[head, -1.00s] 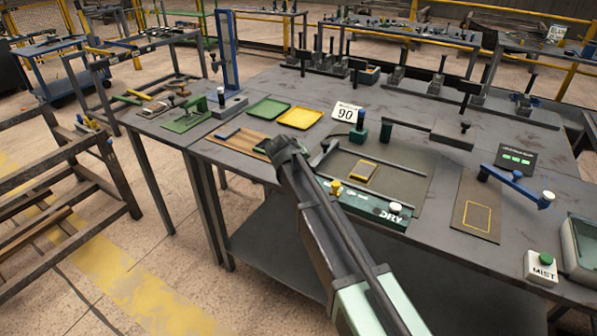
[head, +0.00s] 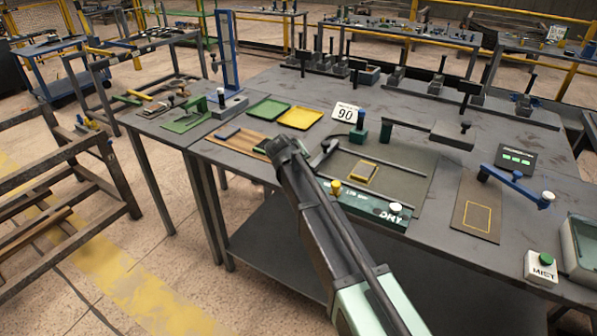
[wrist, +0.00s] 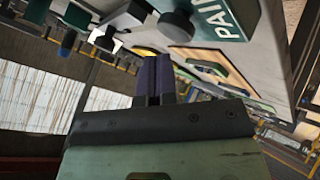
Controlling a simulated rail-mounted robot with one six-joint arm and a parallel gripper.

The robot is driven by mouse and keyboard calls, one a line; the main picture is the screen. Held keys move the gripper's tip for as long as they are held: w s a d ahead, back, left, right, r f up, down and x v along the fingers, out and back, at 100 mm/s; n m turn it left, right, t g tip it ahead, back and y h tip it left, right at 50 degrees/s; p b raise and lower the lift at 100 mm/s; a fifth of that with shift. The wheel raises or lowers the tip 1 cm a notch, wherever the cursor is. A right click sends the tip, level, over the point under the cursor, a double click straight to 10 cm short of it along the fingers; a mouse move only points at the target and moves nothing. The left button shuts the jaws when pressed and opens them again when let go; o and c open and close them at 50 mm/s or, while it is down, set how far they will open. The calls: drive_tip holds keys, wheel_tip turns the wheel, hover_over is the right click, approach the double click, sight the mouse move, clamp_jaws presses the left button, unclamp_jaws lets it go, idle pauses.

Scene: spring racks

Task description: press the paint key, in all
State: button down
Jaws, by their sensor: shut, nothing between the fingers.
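A teal plate lettered PAINT (wrist: 222,14) shows at the upper right of the wrist view. A dark round knob (wrist: 178,25) stands beside its letters, backlit so its colour is unclear. My gripper (wrist: 157,62) is shut and empty in the wrist view, its fingertips below and left of this knob and seemingly apart from it. In the head view my arm hides the gripper. Whether the yellow one is the paint key I cannot tell.
A white MIST box (head: 541,268) with a green button stands at the front right of the bench. A blue lever (head: 515,185) lies behind it. A card reading 90 (head: 346,114) and green (head: 269,109) and yellow trays (head: 300,118) sit farther back.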

drive_tip(key=shift+f, duration=0.15)
drive_tip(key=shift+f+b, duration=0.3)
drive_tip(key=shift+b, duration=0.1)
drive_tip(key=shift+f+b, duration=0.6)
idle(0.8)
drive_tip(key=shift+r, duration=0.1)
drive_tip(key=shift+r+p, duration=0.95)
drive_tip(key=shift+p, duration=0.05)
wheel_tip(320, 180, up, 5)
drive_tip(key=p, duration=0.5)
drive_tip(key=shift+r, duration=0.1)
idle(0.4)
